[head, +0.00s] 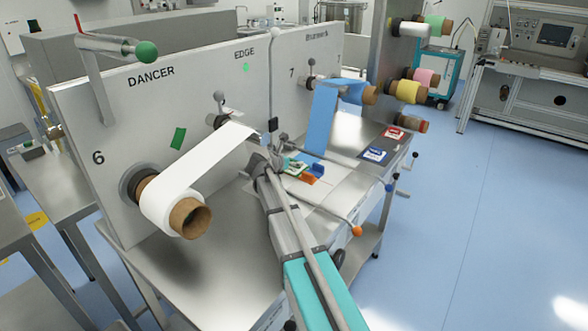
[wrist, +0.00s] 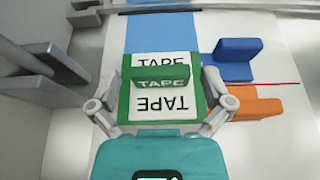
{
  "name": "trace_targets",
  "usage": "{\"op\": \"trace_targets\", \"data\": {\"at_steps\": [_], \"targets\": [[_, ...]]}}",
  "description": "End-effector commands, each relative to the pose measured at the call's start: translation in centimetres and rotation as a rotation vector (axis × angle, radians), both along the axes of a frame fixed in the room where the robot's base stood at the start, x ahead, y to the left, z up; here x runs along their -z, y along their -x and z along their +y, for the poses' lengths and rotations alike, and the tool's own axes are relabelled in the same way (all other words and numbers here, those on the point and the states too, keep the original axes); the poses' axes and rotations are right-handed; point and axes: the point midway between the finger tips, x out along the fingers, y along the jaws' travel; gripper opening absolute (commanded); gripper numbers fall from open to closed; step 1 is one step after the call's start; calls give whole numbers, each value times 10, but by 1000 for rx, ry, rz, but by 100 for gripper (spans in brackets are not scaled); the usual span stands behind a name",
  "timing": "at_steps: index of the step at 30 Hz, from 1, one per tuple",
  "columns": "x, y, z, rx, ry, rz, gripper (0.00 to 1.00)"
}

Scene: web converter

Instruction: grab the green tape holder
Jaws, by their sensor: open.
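The green tape holder (wrist: 160,76) is in the middle of the wrist view. It has a green upright part marked TAPE on a white and green base with TAPE lettering. My gripper (wrist: 158,98) is open, with one finger on each side of the holder. I cannot tell whether the fingers touch it. In the head view the green tape holder (head: 297,166) is small and partly hidden by my gripper (head: 277,162) at the end of my arm.
A blue holder (wrist: 236,60) and an orange holder (wrist: 254,103) stand just right of the green one. A blue web strip (head: 320,118) runs down to the table behind. A grey metal block (wrist: 50,68) is at the left. Red and blue labelled cards (head: 375,154) lie farther right.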

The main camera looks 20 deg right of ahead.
Motion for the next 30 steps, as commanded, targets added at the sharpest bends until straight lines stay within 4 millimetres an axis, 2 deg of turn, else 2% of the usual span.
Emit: {"op": "trace_targets", "data": {"at_steps": [20,30], "targets": [[2,-3,-5,0,-1,-1,98],[2,-3,-5,0,-1,-1,35]]}}
